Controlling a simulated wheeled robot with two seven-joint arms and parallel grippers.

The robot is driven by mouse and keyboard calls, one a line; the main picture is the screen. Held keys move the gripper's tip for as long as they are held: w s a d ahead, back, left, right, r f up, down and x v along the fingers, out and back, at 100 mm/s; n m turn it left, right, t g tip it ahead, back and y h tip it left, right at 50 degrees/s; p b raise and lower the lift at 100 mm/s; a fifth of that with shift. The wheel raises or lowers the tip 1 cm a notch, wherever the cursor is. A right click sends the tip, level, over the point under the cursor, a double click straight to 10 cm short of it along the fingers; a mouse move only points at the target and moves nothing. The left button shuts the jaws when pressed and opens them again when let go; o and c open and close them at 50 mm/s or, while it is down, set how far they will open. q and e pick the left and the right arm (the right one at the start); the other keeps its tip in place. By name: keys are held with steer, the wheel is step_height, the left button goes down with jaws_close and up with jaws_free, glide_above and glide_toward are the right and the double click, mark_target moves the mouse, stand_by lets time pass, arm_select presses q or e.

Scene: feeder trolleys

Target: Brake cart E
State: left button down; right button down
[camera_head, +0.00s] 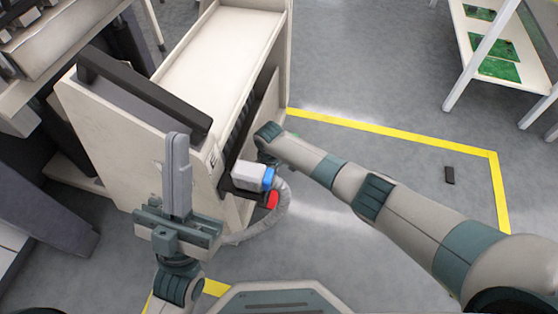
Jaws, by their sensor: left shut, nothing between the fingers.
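Cart E (140,150) is a cream trolley with a dark handle (140,90) along its near top edge and a letter E on its side panel. My left gripper (179,140) is shut and empty. It points upward in front of the cart's near panel; I cannot tell whether it touches it. My right arm reaches from the right to the cart's right side, and its gripper is hidden there. A white block with a blue end (252,177) sits at the cart's near right corner. A red part (272,199) is just below it. I cannot make out a brake.
A grey corrugated hose (278,222) curves down beside the cart. Yellow tape (400,135) marks the floor. A white shelf (470,50) holds green boards. Dark equipment stands at left.

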arm_select(q)
steer(key=d+f+g, duration=0.1)
steer(key=d+f+g+p, duration=0.1)
steer(key=f, duration=0.1)
steer(key=shift+w+f+y, duration=0.1)
steer(key=shift+f+y, duration=0.05)
steer(key=shift+y, duration=0.25)
steer(key=shift+w+a, duration=0.1)
